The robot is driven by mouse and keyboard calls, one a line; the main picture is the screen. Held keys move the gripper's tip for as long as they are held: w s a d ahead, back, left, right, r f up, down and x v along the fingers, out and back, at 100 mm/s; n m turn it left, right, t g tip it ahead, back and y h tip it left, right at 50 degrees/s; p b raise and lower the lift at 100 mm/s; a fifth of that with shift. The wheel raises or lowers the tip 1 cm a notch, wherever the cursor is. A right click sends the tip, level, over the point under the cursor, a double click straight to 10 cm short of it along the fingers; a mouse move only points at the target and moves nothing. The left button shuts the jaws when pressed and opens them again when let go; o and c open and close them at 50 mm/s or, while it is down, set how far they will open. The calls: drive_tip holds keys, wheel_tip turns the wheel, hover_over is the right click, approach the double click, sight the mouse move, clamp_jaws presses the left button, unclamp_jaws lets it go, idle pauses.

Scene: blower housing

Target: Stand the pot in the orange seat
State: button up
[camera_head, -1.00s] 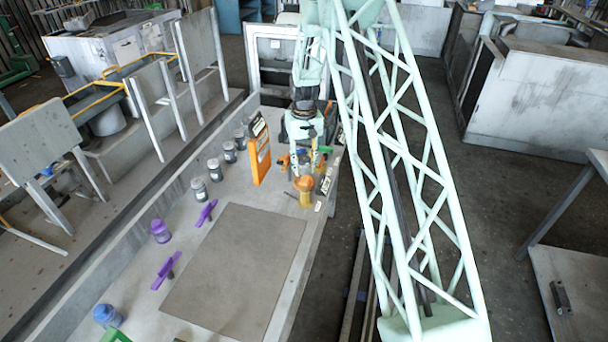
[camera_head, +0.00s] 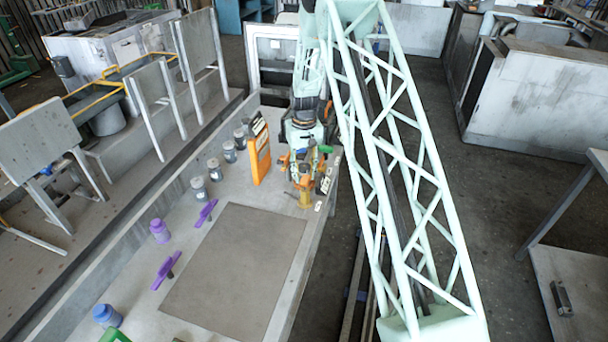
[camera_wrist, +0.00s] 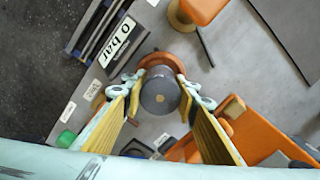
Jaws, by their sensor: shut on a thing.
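The pot is a dark grey cylinder (camera_wrist: 160,96) in the middle of the wrist view. My gripper (camera_wrist: 158,84) has its yellow-padded fingers on either side of it and is shut on it. An orange ring (camera_wrist: 160,61), apparently the orange seat, shows beyond the pot's edge. I cannot tell whether the pot is inside it or still above it. In the head view my gripper (camera_head: 304,174) is over the orange seat (camera_head: 305,185) at the bench's right side, and the arm largely hides the pot.
A "0 bar" label (camera_wrist: 117,41) stands beside the seat. An orange upright panel (camera_head: 261,158) is left of my gripper. Several grey jars (camera_head: 215,170) line the bench's left. Purple parts (camera_head: 205,212) lie nearer. The brown mat (camera_head: 235,260) is clear.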

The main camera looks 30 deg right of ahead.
drive_tip(key=o, duration=0.8)
drive_tip(key=shift+r, duration=0.2)
wheel_tip(320, 180, up, 11)
drive_tip(key=shift+r+p, duration=0.1)
drive_tip(key=shift+p, duration=0.25)
drive_tip(key=shift+r, duration=0.35)
